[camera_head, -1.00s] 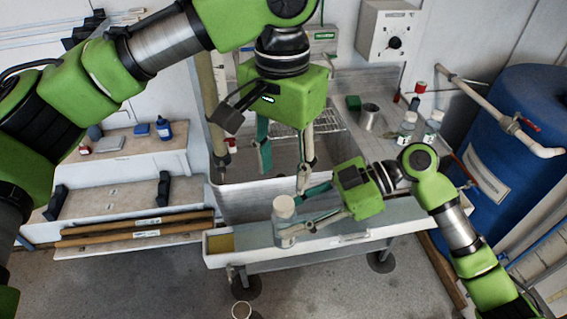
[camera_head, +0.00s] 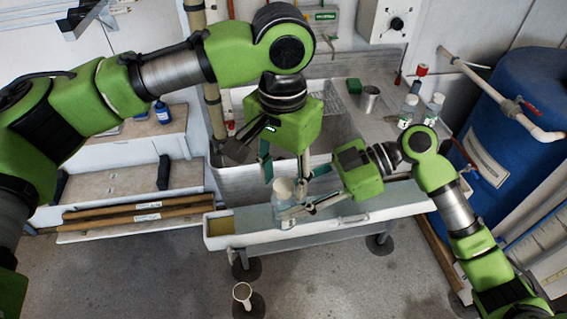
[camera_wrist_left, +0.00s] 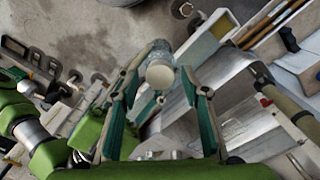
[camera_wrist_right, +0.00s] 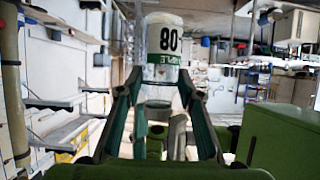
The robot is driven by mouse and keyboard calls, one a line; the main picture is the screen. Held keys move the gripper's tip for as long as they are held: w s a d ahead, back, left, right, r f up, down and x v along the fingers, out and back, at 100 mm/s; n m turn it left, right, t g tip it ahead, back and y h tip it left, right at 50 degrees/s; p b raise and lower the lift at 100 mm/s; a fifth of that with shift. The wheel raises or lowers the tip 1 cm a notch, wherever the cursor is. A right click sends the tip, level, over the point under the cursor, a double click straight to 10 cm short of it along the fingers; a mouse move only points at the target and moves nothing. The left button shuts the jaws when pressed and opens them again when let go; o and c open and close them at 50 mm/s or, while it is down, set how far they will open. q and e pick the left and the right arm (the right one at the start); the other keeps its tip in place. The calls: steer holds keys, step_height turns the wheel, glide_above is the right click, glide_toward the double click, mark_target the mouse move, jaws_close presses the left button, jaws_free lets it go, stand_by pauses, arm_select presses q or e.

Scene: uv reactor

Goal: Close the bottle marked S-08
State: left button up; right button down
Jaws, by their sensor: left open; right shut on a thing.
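The bottle marked 08 (camera_wrist_right: 163,45) is held by my right gripper (camera_head: 290,211), which is shut on it from the right side. Its label reads upside down in the right wrist view. In the head view the bottle (camera_head: 283,192) is upright above the white trough. A pale cap or top (camera_wrist_left: 160,74) shows on it in the left wrist view; whether it is tight I cannot tell. My left gripper (camera_head: 285,176) points down over the bottle, open, with its fingers on either side of the top. The fingers partly hide the bottle.
Two white-capped bottles (camera_head: 408,110) stand on the bench at right, near a metal beaker (camera_head: 370,98) and a red-topped item (camera_head: 421,71). A white trough (camera_head: 330,226) runs below the grippers. A blue barrel (camera_head: 510,130) stands at right.

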arm_select(q)
steer(key=shift+f, duration=0.15)
steer(key=shift+c, duration=0.4)
steer(key=c, duration=1.1)
steer(key=m, duration=0.8)
steer(key=o, duration=1.3)
